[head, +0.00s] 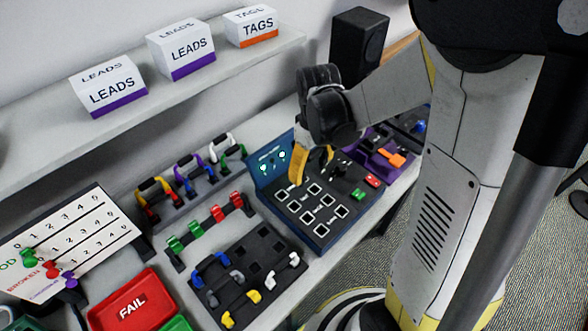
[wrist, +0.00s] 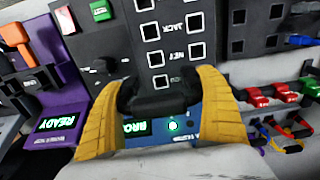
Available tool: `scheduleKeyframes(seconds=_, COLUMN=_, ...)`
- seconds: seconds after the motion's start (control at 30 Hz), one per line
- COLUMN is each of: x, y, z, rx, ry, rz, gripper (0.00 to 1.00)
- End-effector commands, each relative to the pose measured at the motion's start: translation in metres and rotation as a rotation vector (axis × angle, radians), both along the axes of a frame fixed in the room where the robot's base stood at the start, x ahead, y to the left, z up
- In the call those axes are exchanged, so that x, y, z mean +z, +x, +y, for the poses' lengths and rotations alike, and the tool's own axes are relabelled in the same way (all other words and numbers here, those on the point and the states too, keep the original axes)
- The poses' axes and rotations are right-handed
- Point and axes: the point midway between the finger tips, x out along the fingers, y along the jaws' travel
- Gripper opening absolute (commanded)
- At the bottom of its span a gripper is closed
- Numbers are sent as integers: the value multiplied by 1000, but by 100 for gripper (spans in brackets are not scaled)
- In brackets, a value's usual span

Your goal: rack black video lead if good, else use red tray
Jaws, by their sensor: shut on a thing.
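My gripper (head: 313,165) has yellow fingers and is over the blue tester (head: 322,232) with its rows of square sockets. In the wrist view my gripper (wrist: 160,95) is shut on a black lead (wrist: 160,88), a short dark bar with ends pointing towards the sockets. Whether its ends sit in sockets cannot be told. The tester's lit screen (wrist: 150,127) is partly covered by the lead and fingers, so its words are not fully readable; in the head view it shows two round green marks. The red tray (head: 131,306), marked FAIL, stands at the front left.
A rack (head: 210,226) holds red and green leads. Behind it several coloured leads hang on another rail (head: 185,182). A black holder (head: 262,245) carries blue, grey, yellow and white leads. A purple unit (wrist: 62,90) with a READY screen stands beside the tester. A marked board (head: 70,240) lies left.

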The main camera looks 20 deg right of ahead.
Motion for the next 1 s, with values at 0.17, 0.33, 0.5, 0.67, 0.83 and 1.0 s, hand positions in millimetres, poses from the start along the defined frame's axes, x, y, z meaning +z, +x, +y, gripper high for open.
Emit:
scheduleKeyframes(seconds=0.17, x=23, y=-17, z=-31, rx=-3, ry=0, rz=0, gripper=49)
scheduleKeyframes(seconds=0.33, x=34, y=-26, z=-49, rx=-2, ry=0, rz=0, gripper=49)
scheduleKeyframes(seconds=0.5, x=43, y=-29, z=-56, rx=1, ry=0, rz=0, gripper=49)
scheduleKeyframes(seconds=0.67, x=54, y=-30, z=-56, rx=1, ry=0, rz=0, gripper=49)
scheduleKeyframes(seconds=0.83, x=65, y=-30, z=-56, rx=1, ry=0, rz=0, gripper=49)
scheduleKeyframes(seconds=1.0, x=68, y=-30, z=-56, rx=1, ry=0, rz=0, gripper=49)
